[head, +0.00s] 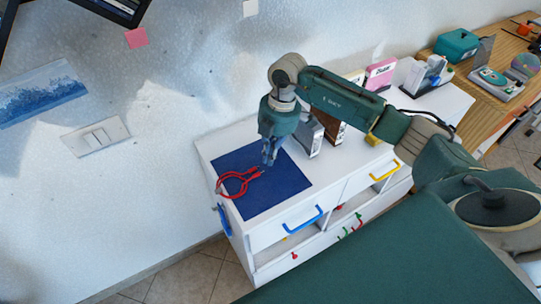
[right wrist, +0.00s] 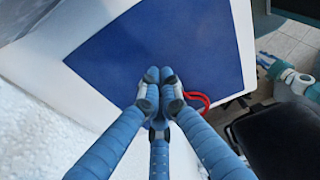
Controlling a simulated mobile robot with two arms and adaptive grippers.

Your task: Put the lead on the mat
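The red lead (head: 236,183) lies in a loop on the dark blue mat (head: 285,186), with its left part reaching to the mat's left edge. My right gripper (head: 268,163) points down over the mat, close to the lead's upper right end. In the right wrist view my right gripper's blue fingertips (right wrist: 160,75) are together with nothing seen between them. There the lead (right wrist: 197,101) shows partly behind the fingers, and the mat (right wrist: 165,40) lies beyond. What seems to be my left gripper (right wrist: 265,62) is small at the right edge of that view.
The mat is on a white cabinet with a blue handle (head: 303,222) and a yellow handle (head: 385,171). Upright boxes, one pink (head: 381,73), stand right of the mat. A wooden table (head: 505,45) adjoins at right. The wall is close behind; the mat's right half is bare.

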